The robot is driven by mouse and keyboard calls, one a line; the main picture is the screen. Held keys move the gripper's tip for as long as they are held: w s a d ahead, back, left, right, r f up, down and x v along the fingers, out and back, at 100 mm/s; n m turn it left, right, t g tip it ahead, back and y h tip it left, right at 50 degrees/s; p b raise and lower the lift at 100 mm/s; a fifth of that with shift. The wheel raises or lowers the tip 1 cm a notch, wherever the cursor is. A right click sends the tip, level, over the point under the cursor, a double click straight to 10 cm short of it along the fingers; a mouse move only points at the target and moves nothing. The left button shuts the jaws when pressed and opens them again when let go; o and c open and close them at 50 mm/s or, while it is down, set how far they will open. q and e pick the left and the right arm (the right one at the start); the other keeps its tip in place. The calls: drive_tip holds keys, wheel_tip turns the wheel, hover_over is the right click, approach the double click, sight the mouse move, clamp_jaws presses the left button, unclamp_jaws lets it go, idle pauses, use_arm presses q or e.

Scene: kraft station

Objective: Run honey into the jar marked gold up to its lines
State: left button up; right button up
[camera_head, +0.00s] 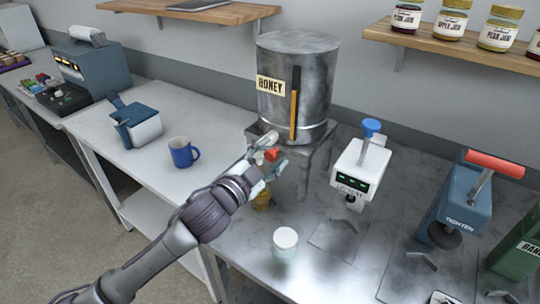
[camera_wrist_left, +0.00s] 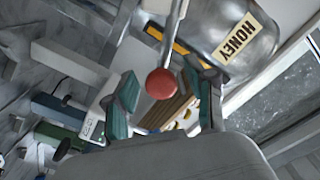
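The steel honey tank (camera_head: 285,75) stands on a raised base by the wall, with a HONEY label and a gauge strip, dark above and amber below. Its red tap knob (camera_head: 271,155) also shows in the left wrist view (camera_wrist_left: 162,83). My left gripper (camera_head: 269,158) is open at the knob, its teal fingers apart on either side of it; I cannot tell whether they touch it. A small amber jar (camera_head: 262,201) stands below, partly hidden by my gripper. A pale jar with a white lid (camera_head: 285,241) stands nearer. No gold mark is readable. My right gripper is out of view.
Right of the tank stand a white device with a blue handle (camera_head: 360,168) and a blue TIGHTEN press with a red handle (camera_head: 462,210). A blue mug (camera_head: 184,152) stands on the left table. Jam jars (camera_head: 452,20) line the upper shelf.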

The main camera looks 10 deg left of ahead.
use_arm(q)
drive_tip(key=v, duration=1.2)
idle(6.8)
